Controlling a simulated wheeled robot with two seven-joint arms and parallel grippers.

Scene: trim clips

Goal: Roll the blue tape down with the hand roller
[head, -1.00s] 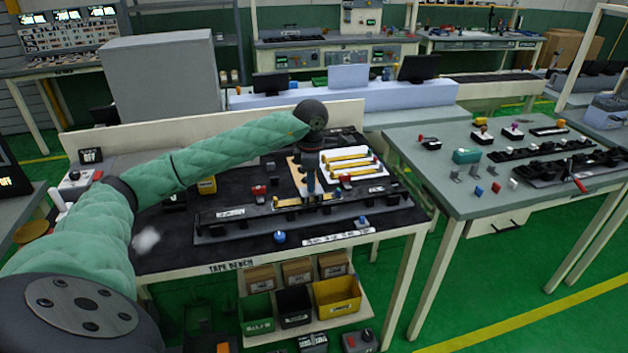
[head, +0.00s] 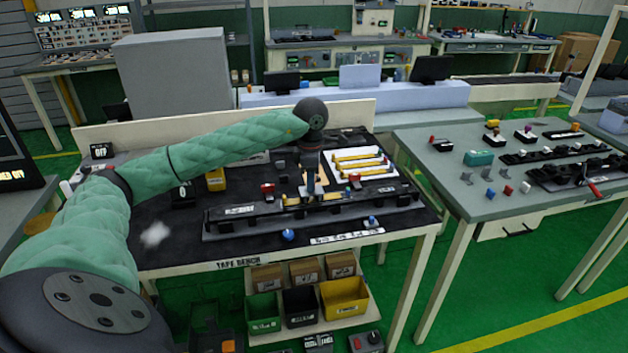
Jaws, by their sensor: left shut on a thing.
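A long dark fixture (head: 255,222) lies across the tape bench, with a white label at its left and a dark strip along its top. My left gripper (head: 312,186) points straight down over the middle of this fixture. It is shut on what seems to be the hand roller, which is too small and too covered to make out. The lower end of the tool is at or just above the strip; I cannot tell whether it touches. Blue tape cannot be made out on the strip. My right gripper is out of view.
A white board with yellow bars (head: 362,163) lies behind the fixture. A blue ball-like knob (head: 288,235) and a white label strip (head: 346,237) are in front. Yellow (head: 344,297), black and green bins stand below. A grey table (head: 500,188) stands to the right.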

